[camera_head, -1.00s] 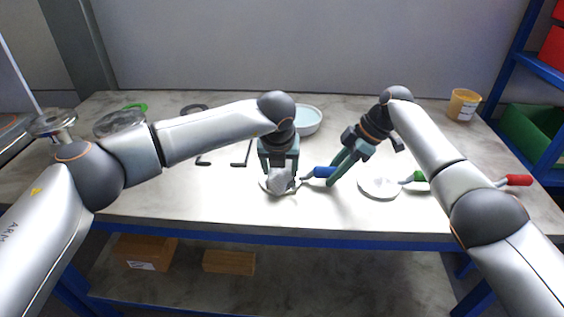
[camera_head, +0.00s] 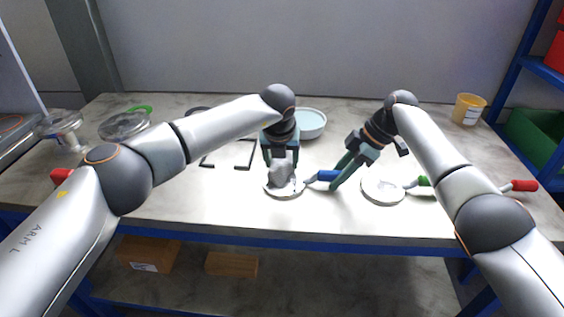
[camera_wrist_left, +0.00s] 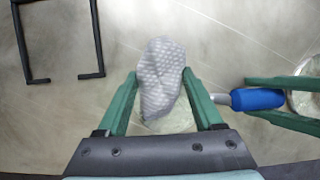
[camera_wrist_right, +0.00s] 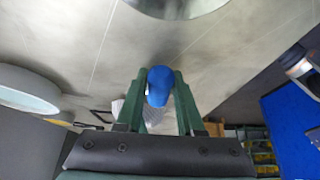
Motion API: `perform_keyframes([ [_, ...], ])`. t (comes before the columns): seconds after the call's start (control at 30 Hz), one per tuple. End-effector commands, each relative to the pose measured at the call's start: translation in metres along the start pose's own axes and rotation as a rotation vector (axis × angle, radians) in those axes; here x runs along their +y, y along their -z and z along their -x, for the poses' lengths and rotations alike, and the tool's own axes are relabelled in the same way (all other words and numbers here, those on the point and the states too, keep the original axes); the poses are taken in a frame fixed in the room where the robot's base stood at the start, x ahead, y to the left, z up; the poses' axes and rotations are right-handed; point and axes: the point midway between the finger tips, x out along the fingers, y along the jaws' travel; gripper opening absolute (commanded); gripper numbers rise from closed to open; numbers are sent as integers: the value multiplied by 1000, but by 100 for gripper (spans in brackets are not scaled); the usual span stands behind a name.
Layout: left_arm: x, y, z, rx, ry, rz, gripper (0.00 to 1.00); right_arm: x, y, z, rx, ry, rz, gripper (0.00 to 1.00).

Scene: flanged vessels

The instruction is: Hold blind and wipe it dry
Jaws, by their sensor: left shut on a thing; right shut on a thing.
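The blind is a pale round disc (camera_head: 286,192) with a blue handle (camera_head: 328,175). It is low over or on the front of the table; I cannot tell which. My right gripper (camera_head: 337,184) is shut on the blue handle, which also shows between its fingers in the right wrist view (camera_wrist_right: 160,86). My left gripper (camera_head: 281,166) is shut on a crumpled grey-white cloth (camera_head: 280,174) over the disc. In the left wrist view the spotted cloth (camera_wrist_left: 161,78) hides much of the disc; whether they touch is unclear.
A second disc (camera_head: 383,192) with a green handle (camera_head: 422,181) lies to the right, near a red handle (camera_head: 522,186). A pale blue bowl (camera_head: 311,122) stands behind. Black brackets (camera_head: 243,155) and glass vessels (camera_head: 123,124) are at left; a yellow tub (camera_head: 468,108) is back right.

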Motion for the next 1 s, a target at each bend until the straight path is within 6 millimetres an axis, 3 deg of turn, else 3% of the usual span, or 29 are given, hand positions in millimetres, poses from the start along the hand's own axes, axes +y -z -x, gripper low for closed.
perform_keyframes([
  [0.67,9,48,19,2,-3,0,24,1,0,0,1,-3,-1,0],
  [1.0,12,22,8,2,-3,4,24,1,0,1,1,-3,-1,0],
])
